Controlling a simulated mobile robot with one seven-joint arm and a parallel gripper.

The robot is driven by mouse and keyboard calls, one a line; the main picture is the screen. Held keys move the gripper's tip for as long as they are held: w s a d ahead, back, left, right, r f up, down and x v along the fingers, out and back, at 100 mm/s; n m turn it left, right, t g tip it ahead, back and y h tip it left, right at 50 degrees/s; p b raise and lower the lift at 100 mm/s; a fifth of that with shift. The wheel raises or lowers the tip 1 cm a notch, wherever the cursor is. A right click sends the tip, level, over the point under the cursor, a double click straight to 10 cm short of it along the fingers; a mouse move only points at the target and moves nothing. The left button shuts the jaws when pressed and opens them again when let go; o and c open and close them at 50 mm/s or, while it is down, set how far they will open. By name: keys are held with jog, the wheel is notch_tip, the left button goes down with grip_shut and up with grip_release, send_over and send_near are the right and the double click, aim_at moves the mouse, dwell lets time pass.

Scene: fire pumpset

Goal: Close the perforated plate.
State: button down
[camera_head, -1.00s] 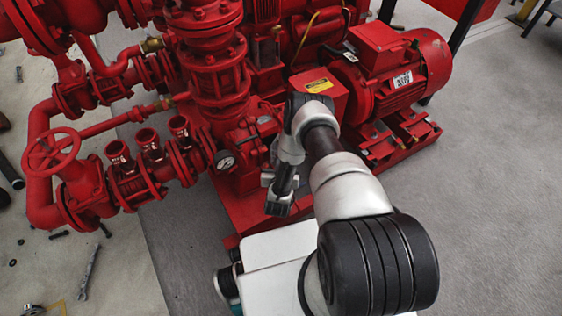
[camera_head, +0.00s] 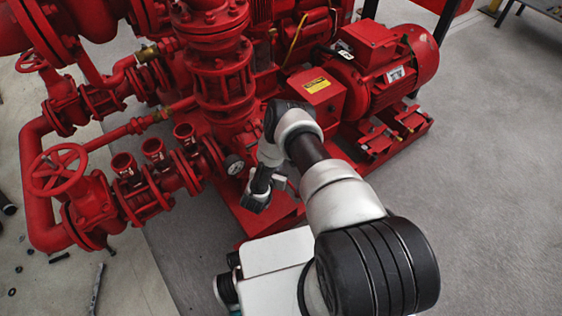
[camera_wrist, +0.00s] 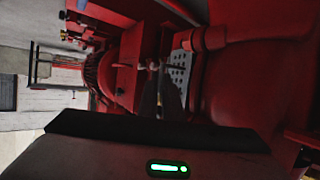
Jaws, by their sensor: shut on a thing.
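The perforated plate (camera_wrist: 181,66) is a pale grey panel with rows of small holes. It shows in the wrist view beside red pump parts, and its lower part is dark and partly hidden. My gripper (camera_wrist: 160,92) has its dark fingers close together at the plate's near edge, shut on it as far as the dim picture shows. The plate cannot be made out in the head view.
The red motor (camera_head: 395,65) stands on its base at upper right. A red box with a yellow label (camera_head: 317,86) is close behind my arm. A handwheel (camera_head: 58,170) and flanged pipes fill the left. Grey floor (camera_head: 490,190) is clear at right.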

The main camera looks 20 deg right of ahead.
jog(key=shift+w+a+r+m+g+h, duration=0.15)
jog(key=shift+w+a+m+g+h, duration=0.2)
jog(key=shift+h, duration=0.25)
jog(key=c, duration=1.9)
grip_release()
jog(key=shift+d, duration=0.1)
jog(key=shift+c, duration=0.2)
jog(key=shift+a, duration=0.25)
